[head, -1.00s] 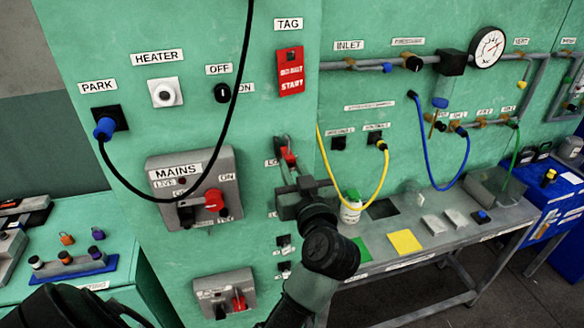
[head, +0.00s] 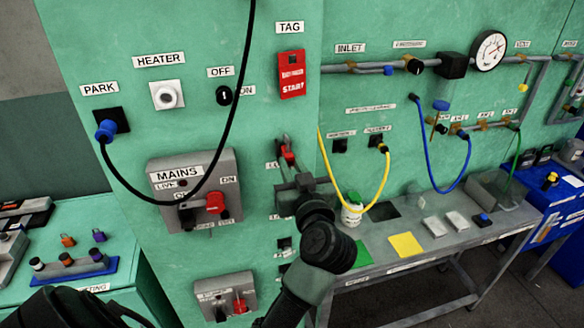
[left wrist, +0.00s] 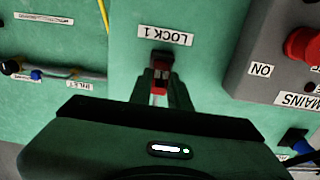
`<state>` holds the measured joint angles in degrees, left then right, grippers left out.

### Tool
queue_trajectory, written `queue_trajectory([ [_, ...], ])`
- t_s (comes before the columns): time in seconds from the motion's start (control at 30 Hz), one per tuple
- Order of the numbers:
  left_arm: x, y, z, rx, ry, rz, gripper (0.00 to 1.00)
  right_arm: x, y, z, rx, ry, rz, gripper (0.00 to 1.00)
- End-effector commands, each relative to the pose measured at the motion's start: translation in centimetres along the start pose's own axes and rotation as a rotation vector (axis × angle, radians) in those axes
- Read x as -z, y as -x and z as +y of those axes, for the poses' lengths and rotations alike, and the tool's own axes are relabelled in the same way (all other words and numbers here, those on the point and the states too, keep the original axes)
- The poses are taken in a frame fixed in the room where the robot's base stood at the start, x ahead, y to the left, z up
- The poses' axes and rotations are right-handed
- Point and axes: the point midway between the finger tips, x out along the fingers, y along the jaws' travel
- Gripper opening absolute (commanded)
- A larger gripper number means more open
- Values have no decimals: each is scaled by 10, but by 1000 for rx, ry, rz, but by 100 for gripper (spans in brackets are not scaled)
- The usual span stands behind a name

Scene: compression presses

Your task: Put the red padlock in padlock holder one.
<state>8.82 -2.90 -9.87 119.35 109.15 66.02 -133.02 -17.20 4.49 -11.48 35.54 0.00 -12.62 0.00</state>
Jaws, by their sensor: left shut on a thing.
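The red padlock (head: 288,154) is small and sits between the fingertips of my left gripper (head: 284,152), in front of the green panel. In the left wrist view the padlock (left wrist: 160,77) shows between the shut fingers, just beside the "LOCK 1" label (left wrist: 165,36). The dark padlock holder one (left wrist: 161,57) is right at the padlock's far end. I cannot tell whether the padlock is seated in it or only close to it. The fingers and wrist hide much of both. My right gripper is not seen.
The grey MAINS box (head: 165,162) with a red switch is left of the gripper. A black cable (head: 237,110) loops across the panel. A yellow hose (head: 350,204) hangs to the right above the grey bench (head: 470,225). A lower switch box (head: 222,290) sits below.

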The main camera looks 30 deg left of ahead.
Motion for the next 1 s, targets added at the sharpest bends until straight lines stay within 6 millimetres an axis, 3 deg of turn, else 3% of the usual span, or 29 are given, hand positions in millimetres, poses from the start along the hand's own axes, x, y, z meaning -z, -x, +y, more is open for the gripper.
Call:
queue_trajectory([
  [0.8,1,-21,0,1,0,4,0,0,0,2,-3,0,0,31],
  [0.83,1,-20,0,1,0,4,24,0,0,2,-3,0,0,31],
  [0.9,1,-20,0,1,1,3,43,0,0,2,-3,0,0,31],
  [1.0,1,-20,0,1,0,3,44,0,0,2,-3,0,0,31],
])
